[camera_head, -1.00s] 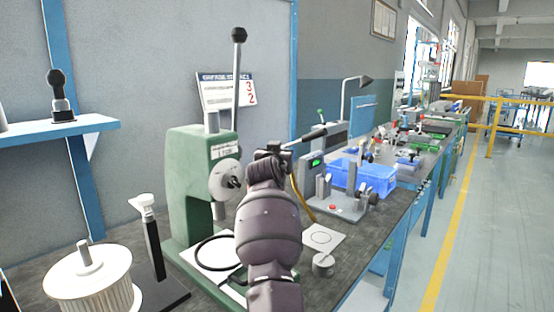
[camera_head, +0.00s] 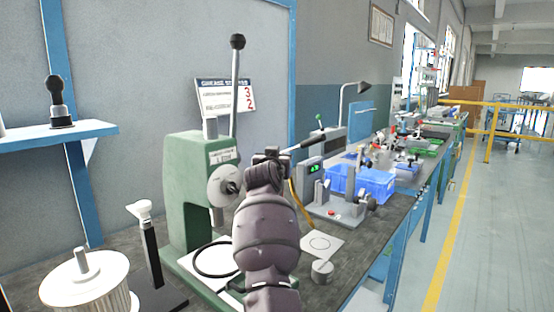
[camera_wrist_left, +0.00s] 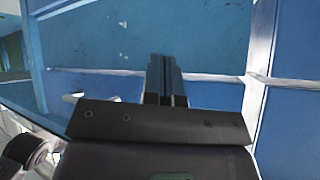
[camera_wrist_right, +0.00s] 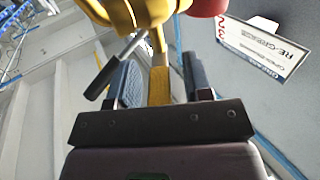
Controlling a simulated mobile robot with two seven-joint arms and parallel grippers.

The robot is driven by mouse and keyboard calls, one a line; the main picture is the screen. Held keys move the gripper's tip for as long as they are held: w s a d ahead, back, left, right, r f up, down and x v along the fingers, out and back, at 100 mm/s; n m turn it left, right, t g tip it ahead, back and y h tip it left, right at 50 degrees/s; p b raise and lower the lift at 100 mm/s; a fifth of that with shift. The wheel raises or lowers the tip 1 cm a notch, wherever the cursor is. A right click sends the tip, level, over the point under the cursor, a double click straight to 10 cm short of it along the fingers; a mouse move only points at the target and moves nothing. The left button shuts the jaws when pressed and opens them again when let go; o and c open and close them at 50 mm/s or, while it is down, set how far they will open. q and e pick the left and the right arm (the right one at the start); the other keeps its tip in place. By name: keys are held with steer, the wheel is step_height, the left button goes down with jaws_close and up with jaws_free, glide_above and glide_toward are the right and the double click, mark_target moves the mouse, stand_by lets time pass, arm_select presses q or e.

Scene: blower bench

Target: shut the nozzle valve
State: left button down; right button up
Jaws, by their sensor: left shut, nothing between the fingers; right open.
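In the right wrist view a yellow valve body (camera_wrist_right: 130,12) sits at the top, with a metal lever ending in a dark grip (camera_wrist_right: 102,78) slanting down-left. My right gripper (camera_wrist_right: 165,80) is open, its fingers apart with a yellow bar (camera_wrist_right: 160,82) showing between them; I cannot tell whether they touch it. A red part (camera_wrist_right: 206,7) is at the top edge. In the head view my right arm hides most of the valve; a black bar (camera_head: 308,142) sticks out right of the wrist. My left gripper (camera_wrist_left: 166,78) is shut and empty before a blue surface, outside the head view.
A green press (camera_head: 190,180) with a tall lever stands left of my right arm. A grey fixture (camera_head: 338,208) and a blue bin (camera_head: 362,184) are to the right. A small metal cylinder (camera_head: 321,271) stands near the bench edge. The aisle at right is clear.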

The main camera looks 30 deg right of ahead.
arm_select(q)
steer(key=shift+s+a+r+n+p, duration=0.35)
steer(key=shift+s+r+n+p, duration=0.15)
steer(key=shift+p, duration=1.3)
arm_select(e)
step_height(320, 180, up, 20)
arm_select(q)
steer(key=shift+s, duration=0.1)
